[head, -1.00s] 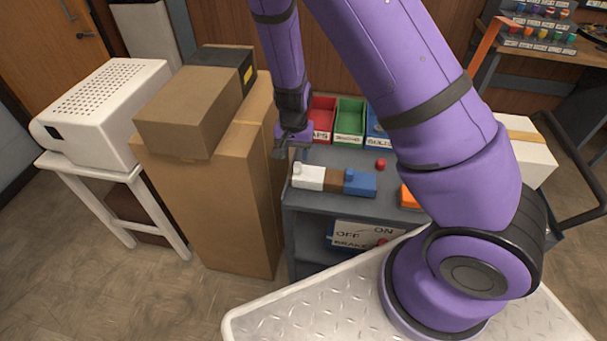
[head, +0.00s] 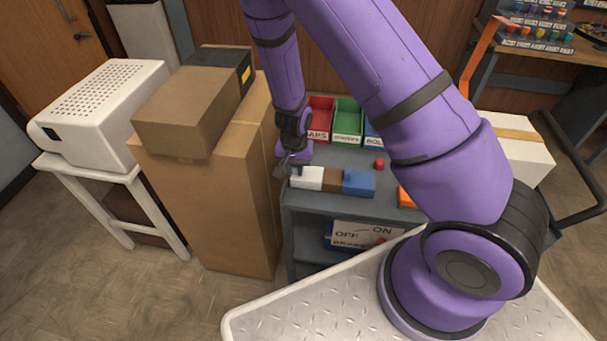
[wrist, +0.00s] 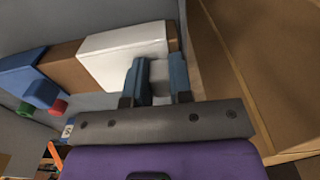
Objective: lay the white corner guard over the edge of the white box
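The white corner guard (head: 308,178) lies on the grey cart top at the left end of a row, against a brown piece. In the wrist view the white guard (wrist: 112,52) has a raised tab between my gripper's two blue-grey fingers (wrist: 160,80). In the head view my gripper (head: 285,169) is low at the guard's left end, and its fingertips are small and dark there. The fingers stand apart around the tab, but I cannot tell whether they press on it. The white box (head: 528,155), with a tan tape strip, stands at the right, partly hidden by my arm.
The brown piece (head: 335,180) and a blue piece (head: 359,183) continue the row on the cart (head: 310,212). A red knob (head: 379,164) and red and green bins (head: 347,118) are behind. Tall cardboard boxes (head: 225,200) stand close left of the gripper.

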